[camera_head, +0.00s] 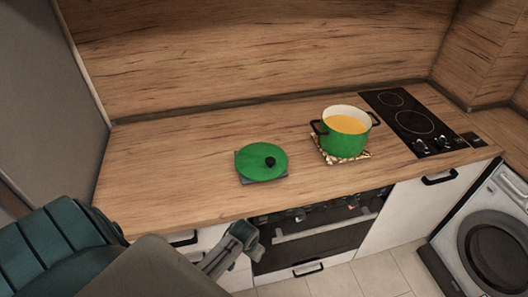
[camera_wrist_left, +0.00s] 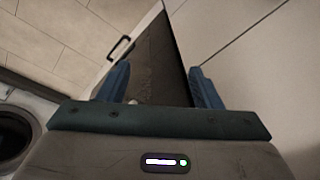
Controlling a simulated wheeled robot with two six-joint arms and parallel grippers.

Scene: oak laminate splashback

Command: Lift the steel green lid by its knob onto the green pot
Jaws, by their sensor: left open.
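The green lid (camera_head: 256,164) with a black knob (camera_head: 270,161) lies on a dark square pad near the front of the counter. The green pot (camera_head: 344,143) with two black handles stands to its right on a patterned trivet, uncovered, with orange-yellow contents. My left gripper (camera_head: 240,241) is in front of the counter, lower than its top, and apart from the lid. In the left wrist view my left gripper (camera_wrist_left: 160,85) has its blue fingers wide apart with nothing between them. My right gripper does not show.
A black hob (camera_head: 414,121) lies right of the pot. The oak splashback (camera_head: 270,45) closes the back and a grey tall panel (camera_head: 45,85) the left. The counter (camera_head: 165,165) left of the lid is clear. An oven (camera_head: 318,237) and washing machine (camera_head: 490,240) are below.

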